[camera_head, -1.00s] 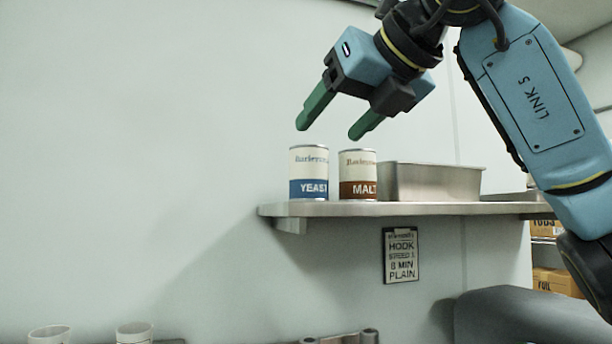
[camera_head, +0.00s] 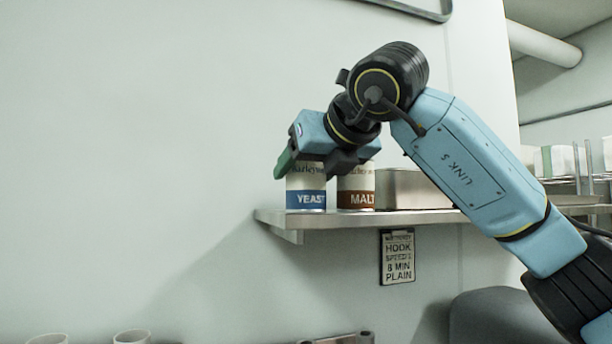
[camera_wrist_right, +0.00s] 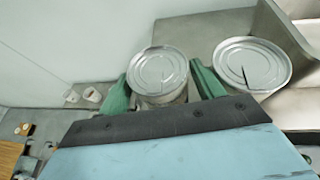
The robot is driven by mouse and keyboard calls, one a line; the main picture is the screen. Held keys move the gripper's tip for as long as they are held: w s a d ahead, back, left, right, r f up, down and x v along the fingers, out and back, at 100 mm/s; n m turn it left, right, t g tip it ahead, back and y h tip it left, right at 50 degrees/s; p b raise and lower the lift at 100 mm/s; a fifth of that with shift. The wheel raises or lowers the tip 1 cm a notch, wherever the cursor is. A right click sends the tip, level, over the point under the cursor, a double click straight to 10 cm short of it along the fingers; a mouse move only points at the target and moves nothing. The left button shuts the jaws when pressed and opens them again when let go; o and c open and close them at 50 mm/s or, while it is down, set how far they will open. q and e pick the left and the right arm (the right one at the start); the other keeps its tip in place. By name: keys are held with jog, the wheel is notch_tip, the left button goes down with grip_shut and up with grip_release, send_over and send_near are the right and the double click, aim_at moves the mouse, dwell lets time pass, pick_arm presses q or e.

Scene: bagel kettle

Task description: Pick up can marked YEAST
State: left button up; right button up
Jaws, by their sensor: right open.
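The YEAST can (camera_head: 306,199), white with a blue band, stands upright near the left end of the wall shelf (camera_head: 400,218). The MALT can (camera_head: 356,199), with a brown band, stands just to its right. My right gripper (camera_head: 308,172) is open at the upper part of the YEAST can and covers some of it. In the right wrist view the YEAST can's lid (camera_wrist_right: 158,70) lies between the two green fingers, and the MALT lid (camera_wrist_right: 252,64) is outside the right finger. Whether the fingers touch the can, I cannot tell. My left gripper is out of view.
A metal pan (camera_head: 406,188) stands on the shelf right of the MALT can, partly behind my arm. A sign (camera_head: 397,257) hangs below the shelf. White cups (camera_head: 132,337) stand low at the left. The wall left of the shelf is clear.

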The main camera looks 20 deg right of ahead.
jog(key=shift+w+a+f, duration=0.1)
jog(key=shift+w+f, duration=0.2)
jog(key=shift+w, duration=0.3)
jog(key=c, duration=0.9)
jog(key=shift+r, duration=0.1)
